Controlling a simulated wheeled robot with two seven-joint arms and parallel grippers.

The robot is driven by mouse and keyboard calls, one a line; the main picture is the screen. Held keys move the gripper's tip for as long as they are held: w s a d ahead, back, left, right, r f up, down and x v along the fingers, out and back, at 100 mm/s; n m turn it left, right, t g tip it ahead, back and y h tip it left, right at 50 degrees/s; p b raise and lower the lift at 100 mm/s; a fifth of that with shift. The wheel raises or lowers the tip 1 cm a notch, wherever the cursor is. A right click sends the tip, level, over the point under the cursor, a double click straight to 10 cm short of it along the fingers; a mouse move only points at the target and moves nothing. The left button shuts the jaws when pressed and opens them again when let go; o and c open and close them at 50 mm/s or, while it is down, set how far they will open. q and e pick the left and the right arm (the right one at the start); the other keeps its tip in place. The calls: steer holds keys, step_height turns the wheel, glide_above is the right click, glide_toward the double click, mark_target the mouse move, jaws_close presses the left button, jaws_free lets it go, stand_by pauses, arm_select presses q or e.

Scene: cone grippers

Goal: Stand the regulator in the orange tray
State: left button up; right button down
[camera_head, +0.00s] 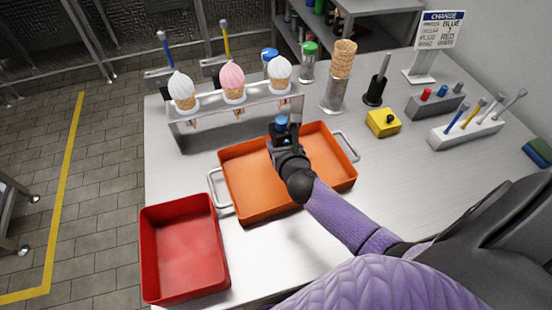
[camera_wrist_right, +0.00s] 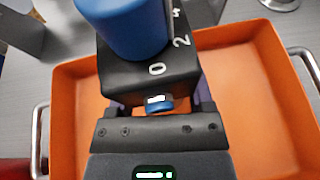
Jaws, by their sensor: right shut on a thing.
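The regulator (camera_head: 281,122) is a black block with a blue knob and white numbers. In the right wrist view the regulator (camera_wrist_right: 150,75) fills the upper middle, its numbered face toward the camera. My right gripper (camera_head: 285,143) is shut on it. The arm reaches in from the lower right, over the back middle of the orange tray (camera_head: 245,200). The regulator looks roughly upright, knob up. I cannot tell whether its base touches the tray floor; the gripper hides it. The orange tray (camera_wrist_right: 75,120) looks otherwise empty. My left gripper is out of view.
A metal rack (camera_head: 205,132) with several ice-cream cones stands behind the tray. A red tray (camera_head: 185,245) sits front left. A yellow box (camera_head: 383,123), a cone stack (camera_head: 344,60) and tool holders (camera_head: 466,132) stand to the right.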

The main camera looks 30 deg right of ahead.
step_height(320, 180, down, 4)
steer(key=shift+r+b, duration=0.15)
steer(key=shift+b, duration=0.95)
steer(key=shift+r, duration=0.1)
jaws_free()
steer(key=shift+s+r, duration=0.1)
steer(key=shift+r, duration=0.05)
steer(key=p+v, duration=0.4)
steer(key=v, duration=0.7)
steer(key=shift+s+a, duration=0.15)
steer(key=shift+s, duration=0.25)
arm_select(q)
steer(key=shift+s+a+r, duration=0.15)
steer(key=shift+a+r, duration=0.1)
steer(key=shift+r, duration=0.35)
